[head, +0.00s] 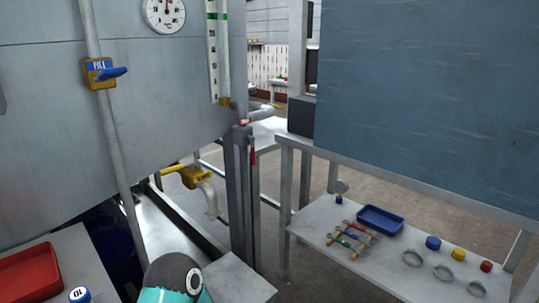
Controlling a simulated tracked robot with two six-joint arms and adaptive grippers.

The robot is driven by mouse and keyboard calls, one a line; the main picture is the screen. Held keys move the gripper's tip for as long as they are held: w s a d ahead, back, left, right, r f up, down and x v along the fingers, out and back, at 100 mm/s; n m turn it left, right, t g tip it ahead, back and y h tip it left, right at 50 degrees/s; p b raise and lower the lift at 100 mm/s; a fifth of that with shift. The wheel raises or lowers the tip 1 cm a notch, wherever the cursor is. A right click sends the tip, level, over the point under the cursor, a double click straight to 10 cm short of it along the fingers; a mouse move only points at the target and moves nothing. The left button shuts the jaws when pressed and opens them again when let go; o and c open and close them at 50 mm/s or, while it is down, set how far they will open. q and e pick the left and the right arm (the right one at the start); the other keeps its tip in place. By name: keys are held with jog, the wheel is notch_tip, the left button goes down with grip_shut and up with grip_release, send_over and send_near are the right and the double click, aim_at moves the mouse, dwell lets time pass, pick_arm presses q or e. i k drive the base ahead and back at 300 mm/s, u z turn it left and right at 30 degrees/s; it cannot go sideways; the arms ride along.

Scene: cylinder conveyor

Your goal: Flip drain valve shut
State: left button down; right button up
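The likely drain valve (198,177) is a yellow fitting with a small label on a pale pipe, low under the grey tank (60,150). A short yellow piece sticks out to its left; I cannot tell whether the valve is open or shut. A separate valve marked FILL (98,70), with a blue lever pointing right, sits on a vertical pipe at the upper left. Neither gripper is in view. A teal and dark grey part of my own arm shows at the bottom, below the drain valve, with no gripper visible on it.
Grey posts (240,190) stand just right of the drain valve. A metal bench (310,225) at the right holds a blue tray (380,219), tools, rings and coloured caps. A red tray (30,270) lies at the lower left. A large blue-grey panel (430,90) fills the upper right.

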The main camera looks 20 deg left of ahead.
aim_at(252, 138)
jog(key=i, duration=0.9)
jog(key=u, duration=0.05)
